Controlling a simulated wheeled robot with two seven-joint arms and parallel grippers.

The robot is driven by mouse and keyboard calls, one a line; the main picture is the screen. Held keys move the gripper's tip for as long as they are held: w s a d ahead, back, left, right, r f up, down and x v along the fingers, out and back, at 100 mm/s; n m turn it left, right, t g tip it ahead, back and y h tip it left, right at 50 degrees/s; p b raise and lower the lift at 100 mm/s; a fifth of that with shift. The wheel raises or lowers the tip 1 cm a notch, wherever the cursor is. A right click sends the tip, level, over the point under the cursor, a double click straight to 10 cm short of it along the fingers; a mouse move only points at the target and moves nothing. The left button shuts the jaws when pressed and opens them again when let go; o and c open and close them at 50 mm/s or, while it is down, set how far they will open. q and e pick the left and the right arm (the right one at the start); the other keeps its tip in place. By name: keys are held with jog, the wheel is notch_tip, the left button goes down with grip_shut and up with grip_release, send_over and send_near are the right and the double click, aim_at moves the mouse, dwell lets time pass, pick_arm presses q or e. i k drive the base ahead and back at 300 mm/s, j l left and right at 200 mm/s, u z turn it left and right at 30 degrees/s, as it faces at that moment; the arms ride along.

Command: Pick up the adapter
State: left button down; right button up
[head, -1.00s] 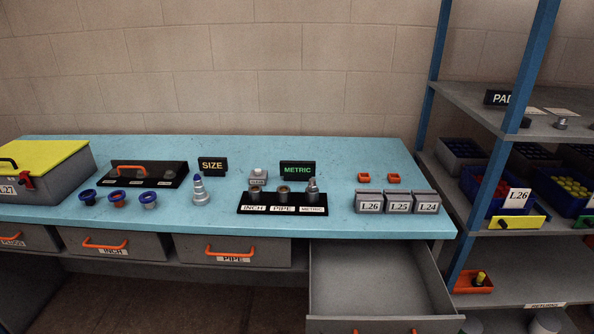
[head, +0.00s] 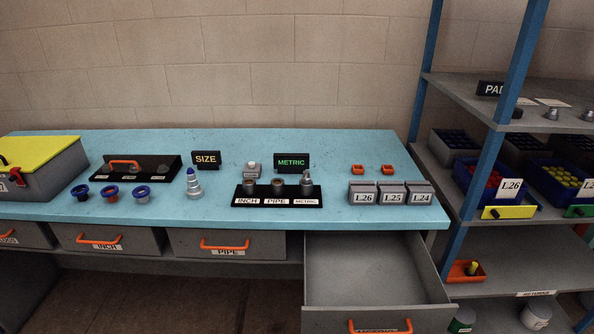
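No part is labelled as the adapter, so I cannot tell for certain which one it is. Another small metal piece (head: 252,168) sits on a grey block behind the rack. More metal fittings (head: 551,113) are on the upper shelf at the right. Neither of my grippers is in view.
An open, empty-looking drawer (head: 370,275) juts out below the bench. Grey boxes L26, L25 and L24 (head: 391,193) stand at the bench's right end. A grey case with a yellow lid (head: 38,165) is at left. A blue-post shelf (head: 470,210) with bins stands right.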

aim_at(306, 179)
jog(key=i+j+z, duration=0.1)
jog(key=i+j, duration=0.15)
jog(key=i+j+z, duration=0.15)
jog(key=j, duration=0.3)
jog(key=i+j+z, duration=0.1)
jog(key=i+j, duration=0.2)
jog(key=i+j+z, duration=0.15)
jog(key=j, duration=0.3)
jog(key=i+j+z, duration=0.1)
jog(key=j, duration=0.3)
jog(key=i, duration=0.1)
